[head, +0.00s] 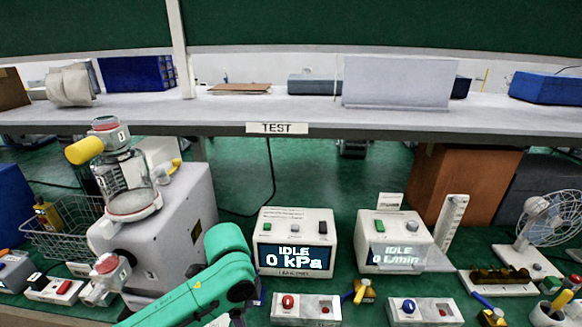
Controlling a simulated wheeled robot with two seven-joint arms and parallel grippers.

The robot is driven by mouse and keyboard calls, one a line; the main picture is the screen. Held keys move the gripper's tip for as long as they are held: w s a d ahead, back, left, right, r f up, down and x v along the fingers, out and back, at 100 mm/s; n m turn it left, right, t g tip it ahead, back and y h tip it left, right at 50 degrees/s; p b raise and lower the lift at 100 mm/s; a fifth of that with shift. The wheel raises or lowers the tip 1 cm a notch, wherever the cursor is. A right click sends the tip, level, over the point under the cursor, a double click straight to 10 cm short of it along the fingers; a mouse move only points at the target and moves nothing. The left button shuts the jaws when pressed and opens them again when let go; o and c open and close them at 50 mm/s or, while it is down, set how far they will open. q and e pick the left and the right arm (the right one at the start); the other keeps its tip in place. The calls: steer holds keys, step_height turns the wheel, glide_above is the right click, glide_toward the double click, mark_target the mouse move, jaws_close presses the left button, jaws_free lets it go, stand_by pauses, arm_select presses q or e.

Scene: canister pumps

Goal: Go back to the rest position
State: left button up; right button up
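A teal arm of mine, which comes in from the lower left, bends at the bottom centre in the head view. Its dark end part drops toward the bottom edge, and I see no gripper fingers. My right arm and gripper are not in the picture. A large grey pump unit (173,225) stands behind the teal arm, with a clear canister (122,178) and a yellow-capped part (85,150) on top. A meter reading IDLE 0 kPa (294,243) stands right of the arm. A second meter reading IDLE 0 L/min (392,243) stands further right.
A red-button box (305,308) and a blue-button box (424,311) sit at the front. A wire basket (62,240) is at the left and a fan (551,218) at the right. A shelf (240,113) with a TEST label crosses the back. Green surface shows between the meters.

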arm_select(q)
step_height(320, 180, down, 4)
steer(key=s+d+n+t+h, duration=0.2)
steer(key=s+n+h, duration=0.1)
steer(key=n, duration=0.3)
steer(key=s+a+f+n+t+y, duration=0.1)
steer(key=s+a+f+n+y, duration=0.1)
steer(key=s+a+n, duration=0.45)
steer(key=s+a+f+n+y, duration=0.15)
steer(key=a+n, duration=0.25)
steer(key=a, duration=0.5)
steer(key=s+f+g, duration=0.1)
steer(key=s+f, duration=0.1)
steer(key=f, duration=1.1)
steer(key=s+f, duration=0.2)
steer(key=f, duration=1.1)
steer(key=s+a+f+g, duration=0.1)
steer(key=s+a+f, duration=0.1)
steer(key=s+f, duration=1)
steer(key=s, duration=0.3)
steer(key=shift+a+f+m, duration=0.25)
steer(key=shift+a+m, duration=0.1)
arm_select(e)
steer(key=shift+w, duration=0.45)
arm_select(q)
steer(key=shift+s, duration=0.1)
